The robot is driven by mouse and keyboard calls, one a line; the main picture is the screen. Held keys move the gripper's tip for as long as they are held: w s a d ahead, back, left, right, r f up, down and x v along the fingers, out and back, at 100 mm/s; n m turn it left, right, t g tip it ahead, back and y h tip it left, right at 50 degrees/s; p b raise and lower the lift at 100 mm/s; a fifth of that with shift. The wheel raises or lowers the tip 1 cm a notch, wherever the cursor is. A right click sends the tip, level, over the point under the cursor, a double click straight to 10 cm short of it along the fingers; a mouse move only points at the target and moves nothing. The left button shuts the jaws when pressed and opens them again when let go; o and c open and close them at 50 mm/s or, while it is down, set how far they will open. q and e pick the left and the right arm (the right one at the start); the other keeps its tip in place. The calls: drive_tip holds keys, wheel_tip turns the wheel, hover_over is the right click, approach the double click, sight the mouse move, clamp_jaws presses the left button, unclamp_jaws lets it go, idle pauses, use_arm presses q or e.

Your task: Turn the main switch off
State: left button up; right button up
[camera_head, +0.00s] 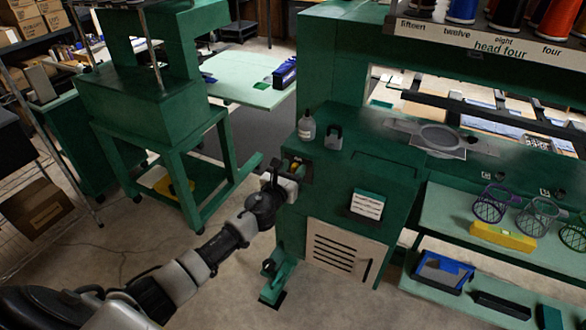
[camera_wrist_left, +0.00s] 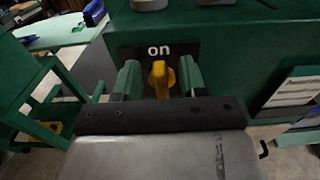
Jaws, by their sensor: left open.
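The main switch is a yellow knob (camera_wrist_left: 160,80) on a dark plate with the white word "on" above it, on the side of the green machine (camera_head: 340,180). In the head view the knob (camera_head: 295,165) is small and partly covered by my left gripper. My left gripper (camera_wrist_left: 160,82) is open. Its two green-looking fingers stand upright on either side of the knob, with a gap to each side visible in the left wrist view. I cannot tell whether a finger touches it. My right gripper is not in view.
A bottle (camera_head: 307,130) and a dark cup (camera_head: 334,137) stand on the machine top above the switch. A white card (camera_head: 367,205) and a vent panel (camera_head: 344,248) are on its front. A green stand (camera_head: 160,140) is at the left.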

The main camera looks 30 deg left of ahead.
use_arm(q)
drive_tip(key=shift+w, duration=0.3)
drive_tip(key=c, duration=0.7)
